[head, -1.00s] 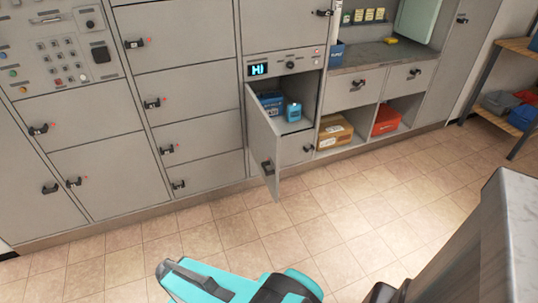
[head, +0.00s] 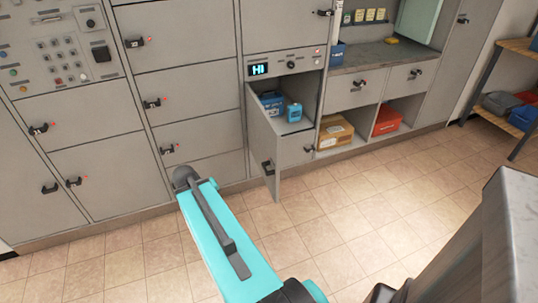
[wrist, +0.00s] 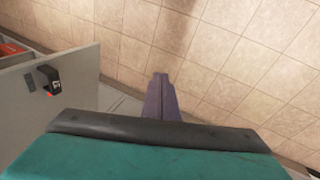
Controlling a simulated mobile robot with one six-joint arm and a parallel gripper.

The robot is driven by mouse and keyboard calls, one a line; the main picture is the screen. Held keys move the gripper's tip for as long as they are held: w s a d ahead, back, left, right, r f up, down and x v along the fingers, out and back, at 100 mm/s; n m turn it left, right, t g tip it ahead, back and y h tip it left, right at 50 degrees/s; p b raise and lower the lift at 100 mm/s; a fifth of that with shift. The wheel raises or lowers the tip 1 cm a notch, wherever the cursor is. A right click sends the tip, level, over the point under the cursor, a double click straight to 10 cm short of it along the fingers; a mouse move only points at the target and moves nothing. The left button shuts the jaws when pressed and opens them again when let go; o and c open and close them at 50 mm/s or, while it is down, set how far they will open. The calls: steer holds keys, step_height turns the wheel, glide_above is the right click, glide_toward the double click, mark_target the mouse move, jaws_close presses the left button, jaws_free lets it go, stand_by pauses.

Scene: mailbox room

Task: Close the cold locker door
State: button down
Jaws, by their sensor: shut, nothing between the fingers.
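The cold locker door (head: 262,142) stands open in the head view, swung out from a compartment under a lit "HI" display (head: 259,70). It has a dark handle (head: 268,167) near its free edge. The open locker (head: 300,88) holds a blue box (head: 272,103) and a small blue container (head: 294,112). In the wrist view the door (wrist: 75,75) is at the left with its handle (wrist: 49,81). My gripper (wrist: 160,78) is shut and empty, to the right of the door and apart from it in the picture, over floor tiles. My teal arm is left of the door in the head view.
Closed grey lockers (head: 190,95) with dark handles fill the wall to the left. Right of the locker, cubbies hold a cardboard box (head: 335,131) and a red box (head: 386,121). A shelf (head: 515,115) stands at far right. The tiled floor (head: 340,205) before the door is clear.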

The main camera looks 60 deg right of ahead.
steer(key=s+d+r+m+h, duration=0.1)
steer(key=s+d+r+m, duration=0.1)
steer(key=d+r, duration=0.7)
steer(key=s+d+r+m+h, duration=0.1)
steer(key=s+d+r+h, duration=0.1)
steer(key=d+r, duration=0.7)
steer(key=shift+s+r+m+h, duration=0.3)
steer(key=shift+s+m, duration=0.1)
steer(key=shift+s, duration=0.4)
steer(key=shift+d+f, duration=0.1)
steer(key=shift+f, duration=0.05)
steer(key=s+d+f+p, duration=0.2)
steer(key=d+f, duration=0.5)
steer(key=d, duration=0.1)
steer(key=shift+s+d+f+p, duration=0.25)
steer(key=shift+d+f+p, duration=0.1)
steer(key=shift+d, duration=0.05)
